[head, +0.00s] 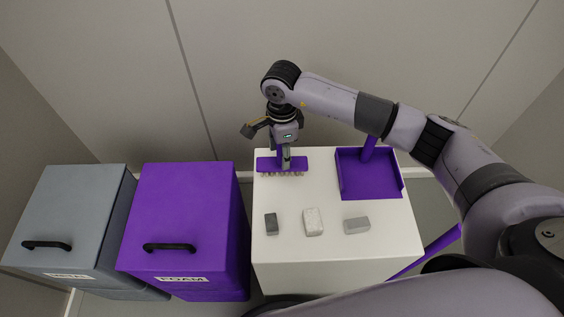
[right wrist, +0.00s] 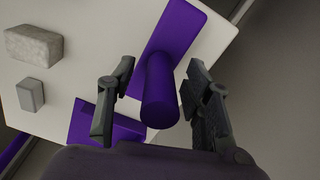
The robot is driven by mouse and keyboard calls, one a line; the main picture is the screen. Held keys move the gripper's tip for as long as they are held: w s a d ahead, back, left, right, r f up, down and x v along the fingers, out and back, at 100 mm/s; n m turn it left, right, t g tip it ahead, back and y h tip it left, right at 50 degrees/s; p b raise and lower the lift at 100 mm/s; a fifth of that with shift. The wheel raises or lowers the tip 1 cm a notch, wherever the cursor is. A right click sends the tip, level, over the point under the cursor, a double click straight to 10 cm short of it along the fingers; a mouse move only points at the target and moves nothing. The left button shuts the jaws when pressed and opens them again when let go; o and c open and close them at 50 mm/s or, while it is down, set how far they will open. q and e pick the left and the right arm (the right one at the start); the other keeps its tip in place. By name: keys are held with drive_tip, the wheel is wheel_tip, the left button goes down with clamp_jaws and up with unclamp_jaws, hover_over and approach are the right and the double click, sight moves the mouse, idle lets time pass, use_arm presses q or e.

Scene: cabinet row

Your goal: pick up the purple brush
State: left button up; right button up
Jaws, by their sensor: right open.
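The purple brush (head: 268,164) lies near the back left of the white table, with its pale bristles toward the front. In the right wrist view its flat back (right wrist: 180,35) and round handle (right wrist: 160,92) show, the handle rising toward the camera. My right gripper (head: 287,152) is over the brush from above. In the right wrist view my right gripper (right wrist: 162,78) is open, with one finger on each side of the handle and gaps visible beside it. It hides part of the brush in the head view. My left gripper is not in view.
The white table (head: 330,258) also holds a purple dustpan (head: 370,178) at right and three grey blocks in front, dark (head: 271,223), pale (head: 313,222) and mid-grey (head: 357,225). A purple FOAM bin (head: 190,205) and grey bin (head: 70,205) stand left. A wall is behind.

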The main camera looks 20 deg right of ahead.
drive_tip(key=shift+c, duration=0.2)
clamp_jaws()
idle(0.3)
idle(0.3)
